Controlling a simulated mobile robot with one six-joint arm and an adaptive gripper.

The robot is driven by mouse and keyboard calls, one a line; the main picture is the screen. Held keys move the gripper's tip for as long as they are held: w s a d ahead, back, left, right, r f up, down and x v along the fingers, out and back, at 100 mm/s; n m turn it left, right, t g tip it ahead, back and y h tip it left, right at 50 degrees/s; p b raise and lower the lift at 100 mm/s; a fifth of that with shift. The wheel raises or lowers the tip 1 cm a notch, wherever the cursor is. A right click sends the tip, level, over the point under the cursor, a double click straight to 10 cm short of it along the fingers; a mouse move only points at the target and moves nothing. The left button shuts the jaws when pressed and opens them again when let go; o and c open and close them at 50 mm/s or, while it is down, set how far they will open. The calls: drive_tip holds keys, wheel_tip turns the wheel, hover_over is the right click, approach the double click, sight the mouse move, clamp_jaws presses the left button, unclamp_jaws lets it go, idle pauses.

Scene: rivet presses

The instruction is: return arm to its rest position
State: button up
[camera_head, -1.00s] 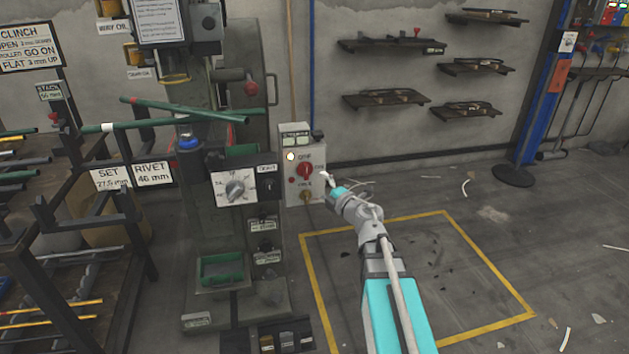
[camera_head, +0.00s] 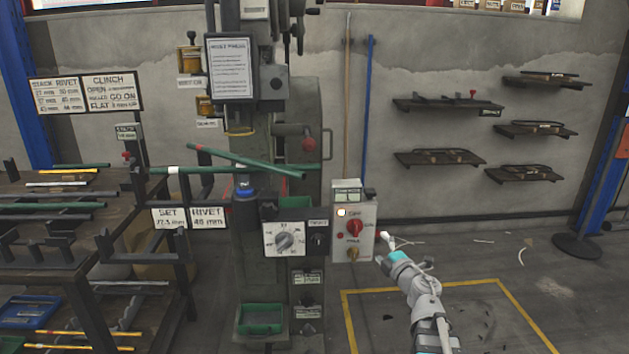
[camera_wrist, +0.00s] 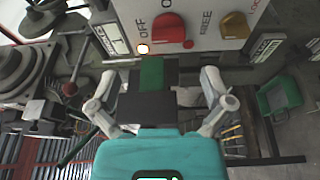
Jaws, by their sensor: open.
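My gripper (camera_head: 391,243) shows in the head view at the front right of the grey control box (camera_head: 340,240). In the wrist view my gripper (camera_wrist: 158,84) has its two grey fingers spread wide apart. I see nothing clamped between them. A dark block with a green patch (camera_wrist: 151,74) shows between the fingers; I cannot tell what it is. The box's red knob (camera_wrist: 171,30) and yellow knob (camera_wrist: 235,25) lie beyond the fingers, apart from them. A small white lamp (camera_head: 341,212) on the box is lit.
The rivet press (camera_head: 305,110) stands left of the box, with green rods (camera_head: 245,160) across its front. A dark rack (camera_head: 60,260) fills the left. Shelves (camera_head: 440,158) hang on the back wall. The yellow-marked floor area (camera_head: 505,290) looks mostly clear around my arm.

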drive_tip(key=s+d+f+m+g+h, duration=0.2)
drive_tip(key=d+f+m+g+h, duration=0.25)
drive_tip(key=m, duration=0.45)
drive_tip(key=s+d+f+m+g+h, duration=0.25)
drive_tip(key=f+m+h, duration=0.25)
drive_tip(key=m+h, duration=0.3)
drive_tip(key=s+a+f+m+g+y, duration=0.2)
drive_tip(key=s+a+f+g+y, duration=0.25)
drive_tip(key=s+a, duration=0.25)
drive_tip(key=s+a+f+m+g+y, duration=0.2)
drive_tip(key=s+a+f+g+y, duration=0.1)
drive_tip(key=s+a+f+g, duration=0.4)
wheel_tip(320, 180, up, 39)
drive_tip(key=p, duration=3.7)
drive_tip(key=shift+s+d+t, duration=0.35)
drive_tip(key=shift+t, duration=0.1)
